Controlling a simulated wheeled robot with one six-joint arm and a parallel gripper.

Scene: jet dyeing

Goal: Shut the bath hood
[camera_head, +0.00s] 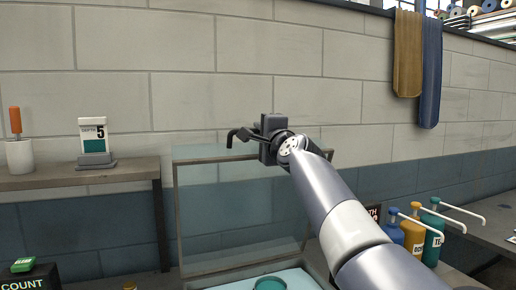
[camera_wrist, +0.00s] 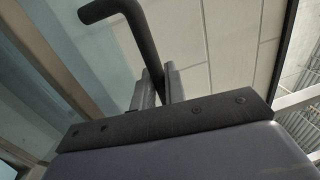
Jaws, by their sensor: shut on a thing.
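The bath hood (camera_head: 225,210) is a clear panel in a brown-grey frame. It stands raised and open above the pale blue bath (camera_head: 300,278), whose near part is cut off by the picture's lower edge. A dark bent handle (camera_head: 240,134) shows at the hood's top edge; it also shows in the wrist view (camera_wrist: 138,30), running down between my fingers. My gripper (camera_head: 262,136) is shut on this handle; it also shows in the wrist view (camera_wrist: 157,88). The hood's frame (camera_wrist: 60,70) is on the left there. My arm hides part of the hood's right side.
A shelf (camera_head: 85,178) at left carries a depth card (camera_head: 93,135) and a white cup (camera_head: 20,155) with an orange-handled tool. Pump bottles (camera_head: 412,235) stand right of my arm. Two cloths (camera_head: 408,55) hang on the wall. A teal round dish (camera_head: 270,284) is in the bath.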

